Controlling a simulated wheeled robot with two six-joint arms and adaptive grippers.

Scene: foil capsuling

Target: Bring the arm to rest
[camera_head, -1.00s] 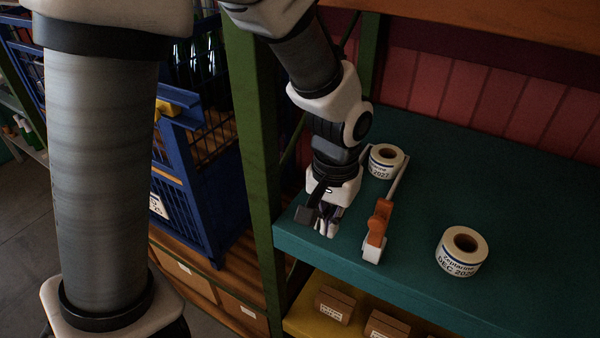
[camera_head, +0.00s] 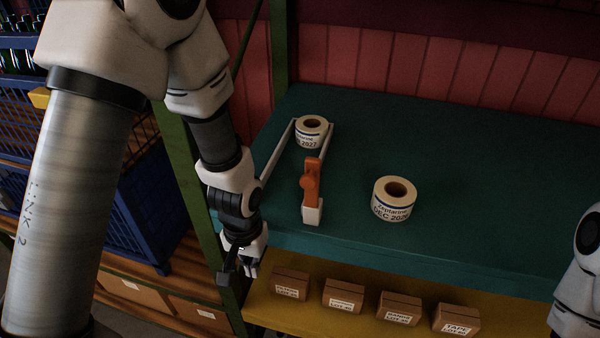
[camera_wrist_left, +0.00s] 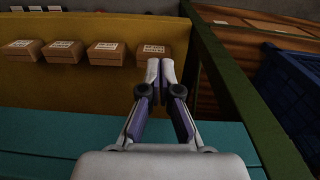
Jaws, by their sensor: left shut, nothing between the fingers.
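My left arm comes in from the left in the head view. Its gripper (camera_head: 250,268) points down at the front left edge of the teal shelf top (camera_head: 465,180), beside the green post. In the left wrist view the two fingers (camera_wrist_left: 160,68) are together at the tips with nothing between them. Part of my other arm shows at the right edge of the head view; its gripper is out of the picture.
An orange-handled dispenser (camera_head: 311,185) holds a label roll (camera_head: 311,139); another label roll (camera_head: 391,207) stands to its right. Several brown boxes (camera_head: 343,296) sit on the yellow lower shelf (camera_head: 262,305). A green post (camera_head: 203,190) and blue crate (camera_head: 150,205) stand left.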

